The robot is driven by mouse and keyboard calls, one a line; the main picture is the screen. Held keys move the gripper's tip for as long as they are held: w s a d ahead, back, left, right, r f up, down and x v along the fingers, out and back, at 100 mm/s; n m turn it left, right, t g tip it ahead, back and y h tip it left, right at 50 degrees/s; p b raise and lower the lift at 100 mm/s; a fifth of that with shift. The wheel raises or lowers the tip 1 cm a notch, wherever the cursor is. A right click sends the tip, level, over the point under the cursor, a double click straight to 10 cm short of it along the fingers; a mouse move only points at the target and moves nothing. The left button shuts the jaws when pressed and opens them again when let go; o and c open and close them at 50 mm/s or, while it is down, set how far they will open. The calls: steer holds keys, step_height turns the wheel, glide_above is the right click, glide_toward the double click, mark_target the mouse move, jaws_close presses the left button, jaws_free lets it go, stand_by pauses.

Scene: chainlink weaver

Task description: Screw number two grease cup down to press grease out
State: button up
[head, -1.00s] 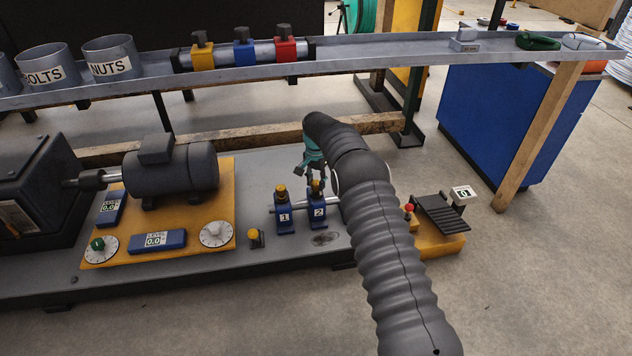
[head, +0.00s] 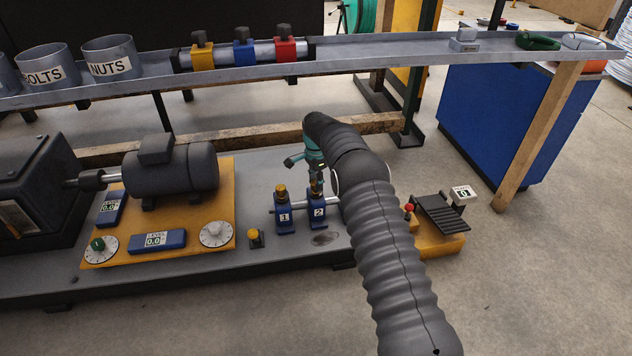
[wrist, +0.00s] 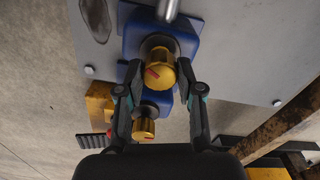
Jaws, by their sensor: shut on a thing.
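Number two grease cup (head: 317,208) is a blue block with a "2" label and a brass cap, on the grey bench base. Number one cup (head: 285,214) stands to its left. My gripper (head: 317,187) points down over cup two, its fingertips at the cap. In the wrist view the fingers (wrist: 160,77) are shut on a brass cap (wrist: 158,68) with a red mark, taken as cup two's. A second brass cap (wrist: 145,128) with a red mark shows below it, partly between the fingers. My arm hides the area right of cup two.
A small yellow-capped post (head: 255,238) stands left of cup one. A motor (head: 170,170) sits on a yellow plate at left. A black pedal (head: 440,212) lies right of my arm. A shelf (head: 400,57) with coloured blocks runs behind. A dark stain (head: 325,239) lies before cup two.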

steer(key=shift+s+a, duration=0.1)
steer(key=o, duration=1.2)
steer(key=shift+a, duration=0.1)
steer(key=shift+c, duration=0.2)
steer(key=shift+d, duration=0.2)
steer(key=shift+r, duration=0.15)
step_height(320, 180, up, 12)
steer(key=shift+a+f, duration=0.1)
steer(key=shift+f, duration=0.1)
